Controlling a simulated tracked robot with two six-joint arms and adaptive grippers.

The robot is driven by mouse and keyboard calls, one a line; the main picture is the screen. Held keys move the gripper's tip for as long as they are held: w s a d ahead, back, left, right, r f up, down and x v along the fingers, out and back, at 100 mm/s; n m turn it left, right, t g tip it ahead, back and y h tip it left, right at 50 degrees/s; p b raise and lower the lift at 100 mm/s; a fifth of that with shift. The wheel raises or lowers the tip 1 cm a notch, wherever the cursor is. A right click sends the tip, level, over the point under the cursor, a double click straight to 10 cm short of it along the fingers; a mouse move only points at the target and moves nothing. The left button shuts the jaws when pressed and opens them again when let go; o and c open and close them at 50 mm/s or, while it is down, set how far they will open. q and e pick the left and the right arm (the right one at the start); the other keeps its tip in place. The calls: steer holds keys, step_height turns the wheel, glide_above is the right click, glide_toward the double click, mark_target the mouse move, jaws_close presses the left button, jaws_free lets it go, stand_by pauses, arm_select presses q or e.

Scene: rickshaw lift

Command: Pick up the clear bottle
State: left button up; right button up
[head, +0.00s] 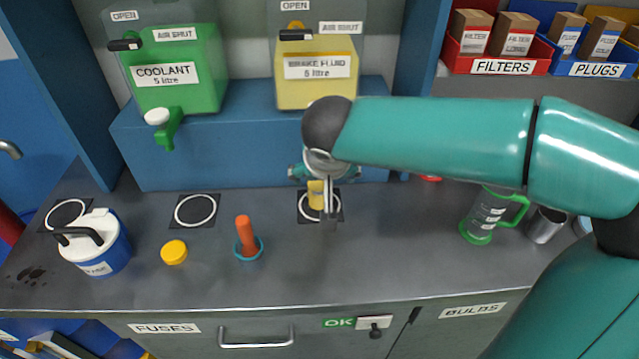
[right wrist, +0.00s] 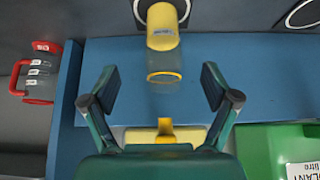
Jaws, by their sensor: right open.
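The clear bottle (head: 316,196) stands on a ringed mat at the middle of the bench, below the yellow brake fluid tank. Its lower part looks yellow, and my right gripper and wrist partly hide it in the head view. In the right wrist view the bottle (right wrist: 163,60) shows a yellow lower part, a clear upper part and a yellow rim. My right gripper (right wrist: 162,86) is open, its two fingers apart on either side of the bottle's line, with the bottle a little beyond the tips. It also shows in the head view (head: 325,174). My left gripper is not in view.
A blue ledge (head: 240,165) carries the green coolant tank (head: 178,65) and the brake fluid tank (head: 316,85). A clear jug with a green handle (head: 488,213) stands to the right.

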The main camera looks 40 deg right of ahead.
mark_target(319, 184)
steer(key=p+x, duration=0.1)
steer(key=x, duration=0.9)
steer(key=shift+w, duration=0.25)
steer(key=shift+r, duration=0.1)
steer(key=c, duration=1.5)
steer(key=shift+a+r, duration=0.1)
steer(key=shift+r, duration=0.1)
